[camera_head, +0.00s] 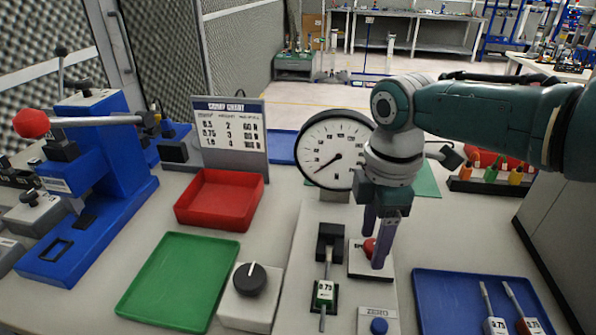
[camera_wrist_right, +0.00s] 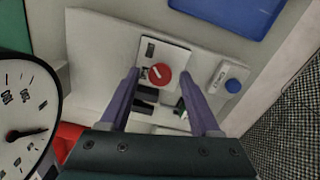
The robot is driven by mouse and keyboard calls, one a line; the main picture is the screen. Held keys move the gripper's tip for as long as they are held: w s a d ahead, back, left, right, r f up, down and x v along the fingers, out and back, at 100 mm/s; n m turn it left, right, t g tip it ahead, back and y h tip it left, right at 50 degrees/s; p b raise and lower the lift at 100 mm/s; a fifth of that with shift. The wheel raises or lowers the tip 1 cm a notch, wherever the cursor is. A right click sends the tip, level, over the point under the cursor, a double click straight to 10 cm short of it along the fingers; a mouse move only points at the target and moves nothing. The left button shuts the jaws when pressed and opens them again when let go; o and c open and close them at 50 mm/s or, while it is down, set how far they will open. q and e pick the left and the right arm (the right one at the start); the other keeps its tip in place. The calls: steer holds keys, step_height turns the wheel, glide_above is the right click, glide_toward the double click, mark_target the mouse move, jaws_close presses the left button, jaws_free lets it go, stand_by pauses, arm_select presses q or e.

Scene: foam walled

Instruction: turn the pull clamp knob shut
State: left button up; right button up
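A red knob (camera_head: 368,247) sits on a small white block on the pale bench plate, in front of the round dial gauge (camera_head: 336,150). In the wrist view the red knob (camera_wrist_right: 161,76) shows a pale line across its top. My right gripper (camera_head: 374,258) points down at the knob, and one finger partly hides it in the head view. In the wrist view the fingers of my right gripper (camera_wrist_right: 162,77) are open, one on each side of the knob, with gaps showing. A cable tagged 0.75 (camera_head: 325,291) lies in a black holder left of the knob. My left gripper is not in view.
A black dial knob (camera_head: 250,279) on a grey box stands left of the plate. A ZERO button (camera_head: 379,326) is in front. A blue tray (camera_head: 465,293) with tagged cables lies right; green (camera_head: 140,300) and red (camera_head: 222,222) trays and a blue press (camera_head: 115,180) lie left.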

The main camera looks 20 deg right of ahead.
mark_target(372, 244)
steer(key=shift+r, duration=0.4)
step_height(372, 244, up, 9)
steer(key=p, duration=0.2)
steer(key=shift+p, duration=0.4)
